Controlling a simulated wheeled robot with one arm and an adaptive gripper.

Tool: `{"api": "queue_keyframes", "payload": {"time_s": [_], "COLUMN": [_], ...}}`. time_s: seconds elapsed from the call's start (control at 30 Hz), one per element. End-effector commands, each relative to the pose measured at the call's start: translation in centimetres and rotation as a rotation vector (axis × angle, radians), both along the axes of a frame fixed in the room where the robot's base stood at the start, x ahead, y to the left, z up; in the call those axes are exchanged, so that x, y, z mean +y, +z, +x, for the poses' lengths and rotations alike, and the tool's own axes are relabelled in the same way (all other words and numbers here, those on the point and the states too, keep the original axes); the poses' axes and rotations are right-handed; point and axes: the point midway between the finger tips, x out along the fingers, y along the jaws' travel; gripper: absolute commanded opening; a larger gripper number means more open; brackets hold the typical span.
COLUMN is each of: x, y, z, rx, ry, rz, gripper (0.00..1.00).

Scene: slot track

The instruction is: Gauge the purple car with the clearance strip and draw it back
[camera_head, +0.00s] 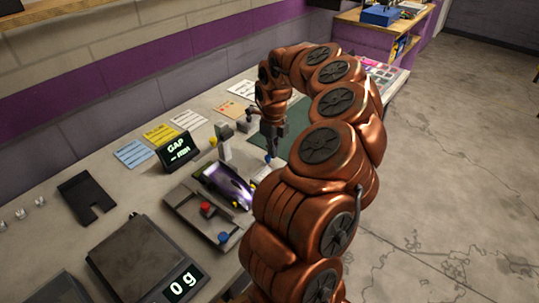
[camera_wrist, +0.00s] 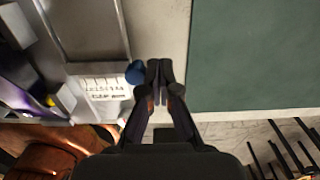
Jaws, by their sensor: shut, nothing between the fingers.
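The purple car (camera_head: 228,182) sits on a grey fixture (camera_head: 180,197) on the bench. Part of its purple body (camera_wrist: 12,95) shows at the left edge of the wrist view. The clearance strip's pale, printed scale end (camera_wrist: 103,88) lies beside the fixture, with a blue knob (camera_wrist: 135,72) at its right end. My gripper (camera_wrist: 160,70) is shut and empty, its fingertips just right of the blue knob. In the head view my gripper (camera_head: 270,150) points down beside the fixture; my arm hides part of that area.
A black GAP display (camera_head: 177,150) stands behind the fixture; its lower line is too small to read. A scale (camera_head: 135,262) reading 0 g is at the front left. A green mat (camera_head: 300,118) lies beyond my gripper. A dark notched plate (camera_head: 86,198) lies at left.

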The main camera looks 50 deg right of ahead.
Motion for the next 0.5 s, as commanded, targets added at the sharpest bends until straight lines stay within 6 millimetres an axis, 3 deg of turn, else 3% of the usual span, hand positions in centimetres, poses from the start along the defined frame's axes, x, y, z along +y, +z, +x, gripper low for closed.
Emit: {"api": "queue_keyframes", "payload": {"time_s": [0.5], "x": [0.63], "y": [-0.04], "z": [-0.05], "rx": [0.000], "ry": [0.001], "rz": [0.000], "gripper": [0.00]}}
